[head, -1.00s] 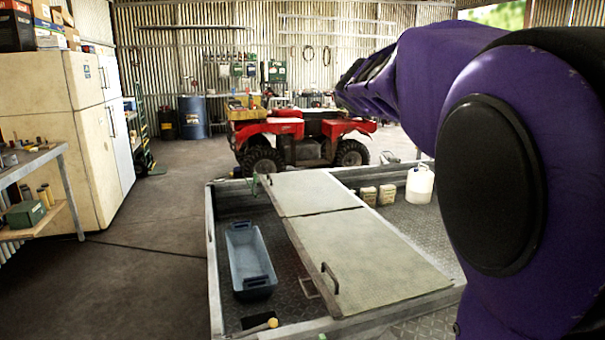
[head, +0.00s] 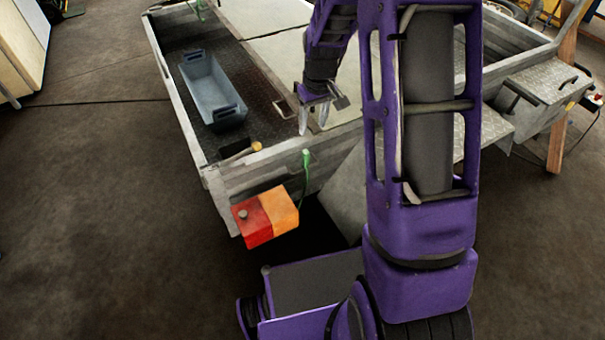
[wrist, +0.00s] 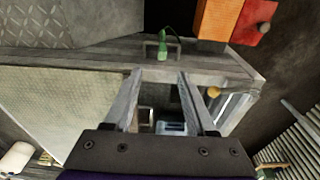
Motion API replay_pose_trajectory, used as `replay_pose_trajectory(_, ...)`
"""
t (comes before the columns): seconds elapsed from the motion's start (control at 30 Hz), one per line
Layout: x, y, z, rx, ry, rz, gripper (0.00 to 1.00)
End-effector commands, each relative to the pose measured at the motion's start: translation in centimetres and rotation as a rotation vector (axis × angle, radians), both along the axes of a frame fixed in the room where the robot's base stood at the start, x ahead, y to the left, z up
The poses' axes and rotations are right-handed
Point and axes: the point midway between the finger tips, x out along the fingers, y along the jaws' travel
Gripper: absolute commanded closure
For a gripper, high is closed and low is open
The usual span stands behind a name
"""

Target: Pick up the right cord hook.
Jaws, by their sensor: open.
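A green cord hook (head: 305,157) sits on the trailer's near end board, with a thin green cord hanging below it. In the wrist view, this green hook (wrist: 163,47) shows just beyond my fingertips, beside a metal bracket. Another green piece (head: 197,6) shows at the far end of the trailer, cut by the top edge. My gripper (head: 312,128) points down over the trailer bed just inside the near board, left of my arm. In the wrist view, my gripper (wrist: 160,74) has its fingers apart, with nothing between them. It does not touch the hook.
The trailer's end board (head: 255,163) is a raised edge. A blue tub (head: 213,90) lies in the bed. A pale lid panel (head: 270,52) covers part of it. A red and orange lamp (head: 266,215) sticks out below the board. Floor at left is clear.

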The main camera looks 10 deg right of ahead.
Motion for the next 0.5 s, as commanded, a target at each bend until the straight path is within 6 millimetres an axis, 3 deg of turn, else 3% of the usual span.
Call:
replay_pose_trajectory(0.03,0.0,0.1,-1.5,0.001,0.005,0.001,0.44)
replay_pose_trajectory(0.3,0.8,0.3,-7.2,-0.002,0.003,0.004,0.44)
replay_pose_trajectory(0.5,1.2,0.4,-9.6,-0.003,-0.002,0.005,0.44)
